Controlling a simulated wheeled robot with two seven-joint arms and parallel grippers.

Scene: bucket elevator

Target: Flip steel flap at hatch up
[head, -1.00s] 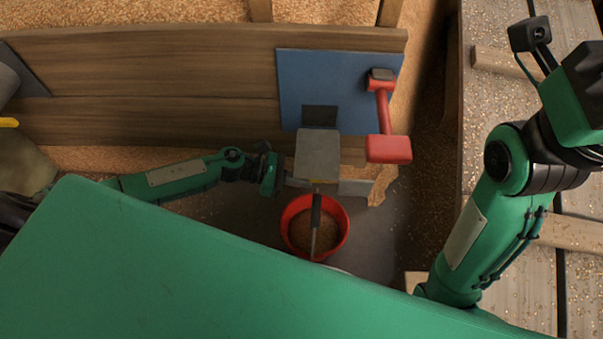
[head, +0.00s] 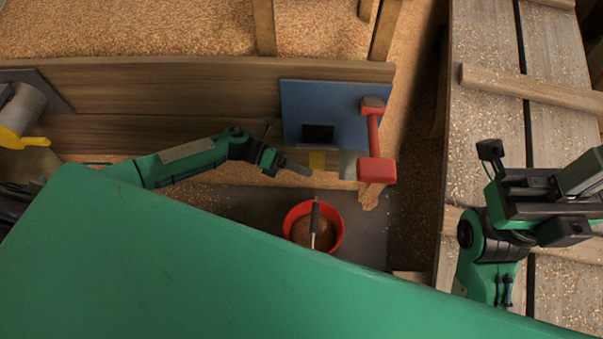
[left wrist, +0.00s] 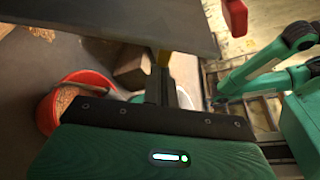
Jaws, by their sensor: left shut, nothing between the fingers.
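The blue hatch panel (head: 345,110) stands on the plank wall with a dark rectangle (head: 318,134) low in it. A yellow patch (head: 317,160) shows below the rectangle. No pale flap plate covers that spot now, and I cannot tell the flap's position in the head view. My left gripper (head: 298,169) is shut and empty, its tip just left of the yellow patch. In the left wrist view its fingers (left wrist: 165,88) point up toward a broad grey plate (left wrist: 110,18); I cannot tell if this is the flap. My right gripper (head: 535,195) is at the right, its jaws unclear.
A red bucket (head: 291,218) with brown grain stands below the hatch, a dark-handled tool (head: 315,215) in it. Planks (head: 480,60) lie at the right. A yellow-handled thing (head: 22,138) is at far left.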

